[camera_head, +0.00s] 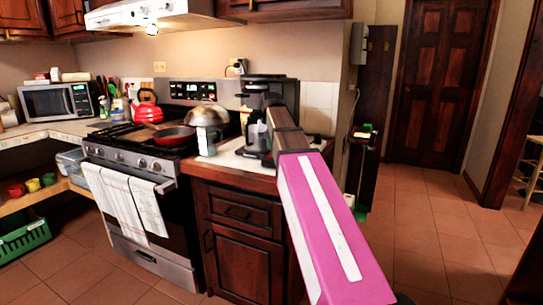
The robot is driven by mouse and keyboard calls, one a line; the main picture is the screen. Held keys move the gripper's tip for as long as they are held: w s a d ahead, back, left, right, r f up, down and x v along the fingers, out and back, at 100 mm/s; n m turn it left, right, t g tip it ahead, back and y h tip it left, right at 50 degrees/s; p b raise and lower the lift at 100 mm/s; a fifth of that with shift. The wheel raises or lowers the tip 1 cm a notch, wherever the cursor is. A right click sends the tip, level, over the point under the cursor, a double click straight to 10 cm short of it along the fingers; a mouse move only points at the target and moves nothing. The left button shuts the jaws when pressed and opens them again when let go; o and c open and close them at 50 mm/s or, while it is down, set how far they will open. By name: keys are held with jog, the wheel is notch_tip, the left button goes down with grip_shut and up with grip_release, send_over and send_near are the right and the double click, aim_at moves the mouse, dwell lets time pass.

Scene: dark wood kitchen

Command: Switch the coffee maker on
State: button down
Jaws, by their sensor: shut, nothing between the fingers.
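The black coffee maker (262,92) stands on the counter right of the stove, against the wall. A carafe (256,136) shows in its lower left part. My arm, pink with a white stripe, reaches up from the lower right. My gripper (281,112), brownish and shut, overlaps the right part of the coffee maker in the picture. I cannot tell whether it touches it. The gripper covers part of the coffee maker's front and right side, and I cannot make out a switch.
A shiny domed pot (207,115) stands left of the coffee maker. The stove (140,165) holds a red pan (174,136) and a red kettle (145,112). Cabinets (240,235) stand below the counter. The tiled floor (435,230) at right is clear.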

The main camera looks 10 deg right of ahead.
aim_at(270, 156)
jog(key=shift+r, duration=2.1)
